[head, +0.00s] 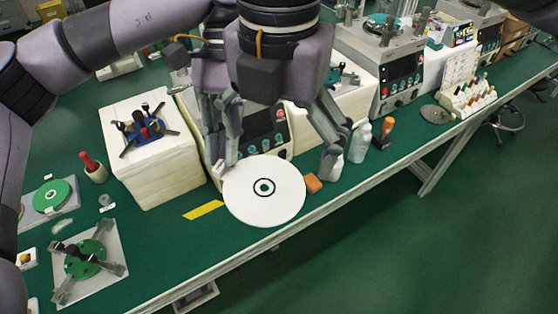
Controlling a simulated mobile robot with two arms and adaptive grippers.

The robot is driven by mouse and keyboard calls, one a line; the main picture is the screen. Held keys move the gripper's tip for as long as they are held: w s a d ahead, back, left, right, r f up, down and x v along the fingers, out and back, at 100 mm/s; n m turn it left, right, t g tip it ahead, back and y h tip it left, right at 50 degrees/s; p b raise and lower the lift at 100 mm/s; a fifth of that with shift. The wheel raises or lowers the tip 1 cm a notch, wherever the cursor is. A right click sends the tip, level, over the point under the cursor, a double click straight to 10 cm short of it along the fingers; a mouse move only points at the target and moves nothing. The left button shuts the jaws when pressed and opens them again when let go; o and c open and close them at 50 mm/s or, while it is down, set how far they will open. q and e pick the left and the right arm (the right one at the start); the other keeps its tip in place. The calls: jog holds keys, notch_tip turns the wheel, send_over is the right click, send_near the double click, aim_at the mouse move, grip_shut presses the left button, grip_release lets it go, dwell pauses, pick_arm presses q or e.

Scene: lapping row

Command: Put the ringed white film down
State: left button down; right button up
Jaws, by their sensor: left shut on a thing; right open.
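The white film (264,211) is a flat round disc with a black ring around its centre, near the front edge of the green bench. My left gripper (220,168) is shut on the film at its upper left edge. Whether the film touches the bench or hangs just above it, I cannot tell. My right gripper (326,160) is open and empty, to the right of the film, close to an orange block and white bottles.
A yellow strip (203,210) lies left of the film, and an orange block (313,183) lies right of it. A white box (158,170) with a blue fixture stands at left. A machine with a control panel (265,134) stands behind. White bottles (360,141) stand at right.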

jog(key=w+d+r+n, duration=0.2)
jog(key=w+d+n, duration=0.3)
jog(key=w+d, duration=0.65)
pick_arm(q)
jog(key=w+d+n+h, duration=0.2)
jog(key=w+d+n, duration=0.2)
jog(key=w+d, duration=0.4)
jog(key=shift+d+n+h, duration=0.3)
jog(key=shift+d, duration=0.7)
pick_arm(e)
notch_tip(320, 180, down, 11)
jog(key=shift+s+a+r+y, duration=0.15)
jog(key=shift+s+a+y, duration=0.05)
jog(key=shift+a+y, duration=0.2)
jog(key=shift+c, duration=0.2)
grip_shut()
